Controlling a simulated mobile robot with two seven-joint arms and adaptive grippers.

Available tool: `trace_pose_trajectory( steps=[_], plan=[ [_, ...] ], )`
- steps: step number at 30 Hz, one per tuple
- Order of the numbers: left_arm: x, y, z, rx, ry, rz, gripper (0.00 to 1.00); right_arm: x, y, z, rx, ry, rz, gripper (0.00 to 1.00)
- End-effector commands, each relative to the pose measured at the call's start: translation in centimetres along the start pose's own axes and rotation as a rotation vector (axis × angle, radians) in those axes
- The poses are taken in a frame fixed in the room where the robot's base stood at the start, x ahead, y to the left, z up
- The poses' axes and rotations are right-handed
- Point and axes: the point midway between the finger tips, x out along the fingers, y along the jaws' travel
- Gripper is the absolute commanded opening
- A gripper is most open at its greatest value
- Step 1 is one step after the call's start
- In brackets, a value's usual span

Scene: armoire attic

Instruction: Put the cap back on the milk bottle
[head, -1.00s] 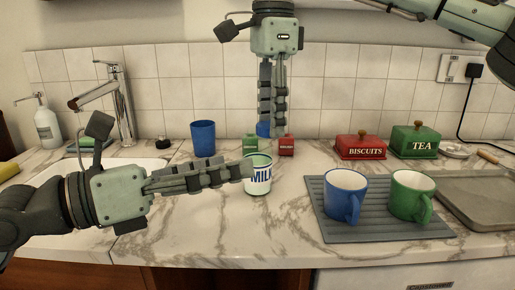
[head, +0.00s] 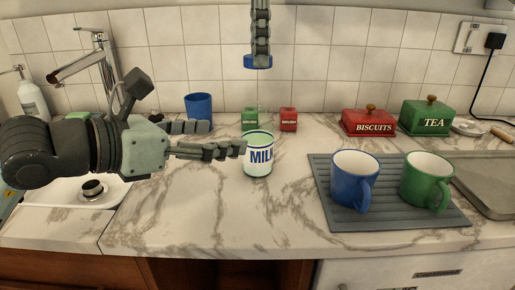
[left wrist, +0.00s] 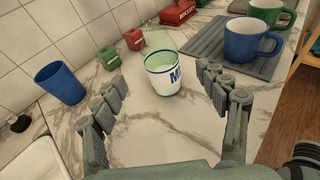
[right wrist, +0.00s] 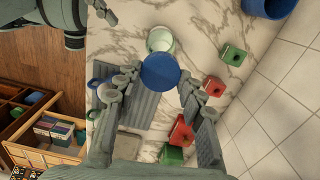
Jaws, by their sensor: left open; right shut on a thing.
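The blue cap (head: 258,62) is held level, high above the bottle, by my right gripper (head: 260,45). In the right wrist view the round cap (right wrist: 160,72) sits between the fingertips and partly overlaps the bottle. My left gripper (head: 226,138) is open beside the bottle, its fingers spread apart and empty; it also shows in the left wrist view (left wrist: 161,82).
A blue cup (head: 199,107) and small green (head: 250,119) and red (head: 288,119) boxes stand behind the bottle. A grey mat (head: 395,222) with blue (head: 354,180) and green (head: 427,180) mugs lies right. BISCUITS (head: 369,122) and TEA (head: 426,117) boxes stand behind it.

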Motion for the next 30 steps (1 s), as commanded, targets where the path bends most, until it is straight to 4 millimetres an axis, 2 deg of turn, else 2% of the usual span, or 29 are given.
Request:
trace_pose_trajectory(
  steps=[6,13,18,27,30],
  plan=[
    [4.4,0.0,0.1,-0.002,-0.002,-0.002,0.73,0.0,0.0,0.0,-0.001,0.0,0.0,0.3],
    [7.6,0.1,0.1,-0.002,-0.001,0.0,0.73,0.0,0.0,0.0,-0.001,0.0,0.0,0.3],
    [8.5,0.0,0.0,0.0,0.0,0.0,0.73,0.0,0.0,0.0,-0.001,0.0,0.0,0.3],
    [8.6,0.0,0.0,0.0,-0.001,0.001,0.73,0.0,0.0,0.0,-0.001,0.0,0.0,0.3],
    [8.6,0.0,0.0,0.0,-0.001,0.0,0.61,0.0,0.0,0.0,-0.001,0.0,0.0,0.3]
  ],
)
